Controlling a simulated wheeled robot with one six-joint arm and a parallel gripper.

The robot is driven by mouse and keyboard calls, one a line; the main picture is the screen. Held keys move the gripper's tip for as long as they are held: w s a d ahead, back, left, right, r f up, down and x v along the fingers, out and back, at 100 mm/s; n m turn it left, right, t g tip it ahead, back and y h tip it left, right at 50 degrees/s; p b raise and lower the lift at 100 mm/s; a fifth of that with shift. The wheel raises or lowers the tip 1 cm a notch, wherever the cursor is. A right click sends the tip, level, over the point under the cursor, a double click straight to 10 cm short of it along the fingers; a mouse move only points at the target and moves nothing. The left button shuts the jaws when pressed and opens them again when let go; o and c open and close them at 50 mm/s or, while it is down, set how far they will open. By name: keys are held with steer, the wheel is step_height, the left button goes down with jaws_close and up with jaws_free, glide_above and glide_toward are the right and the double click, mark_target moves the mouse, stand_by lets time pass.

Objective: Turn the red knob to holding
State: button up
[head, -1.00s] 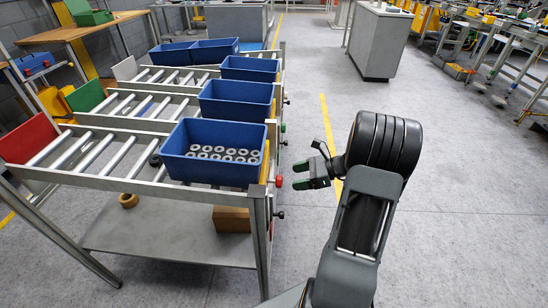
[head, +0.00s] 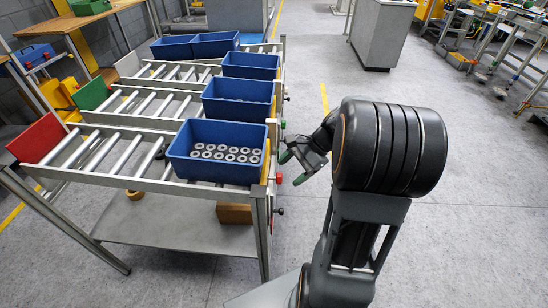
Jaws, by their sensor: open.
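The red knob (head: 279,178) sits on the right side of the roller rack (head: 262,225), beside the nearest lane. Its pointer and markings are too small to read. My gripper (head: 291,168) is open, with green-tipped fingers, just right of the red knob in the picture. I cannot tell whether a finger touches the knob; a small gap seems to show. My wrist hides part of the gripper.
A blue bin (head: 215,168) with several grey rings stands on the nearest lane. A black knob (head: 280,211) is below the red one. More blue bins (head: 237,110) stand on the lanes behind. The floor (head: 470,220) to the right is clear.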

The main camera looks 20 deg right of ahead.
steer(key=s+a+r+n+h+p, duration=0.3)
steer(key=a+r+n+p, duration=0.1)
steer(key=r+n, duration=0.2)
steer(key=s+a+r+n+t+h+p, duration=0.1)
steer(key=s+a+r+n+h+p, duration=0.2)
steer(key=n, duration=0.4)
steer(key=shift+s+a+r+h+p, duration=0.4)
steer(key=shift+a+r+h, duration=0.35)
steer(key=shift+r, duration=0.6)
steer(key=shift+a, duration=0.1)
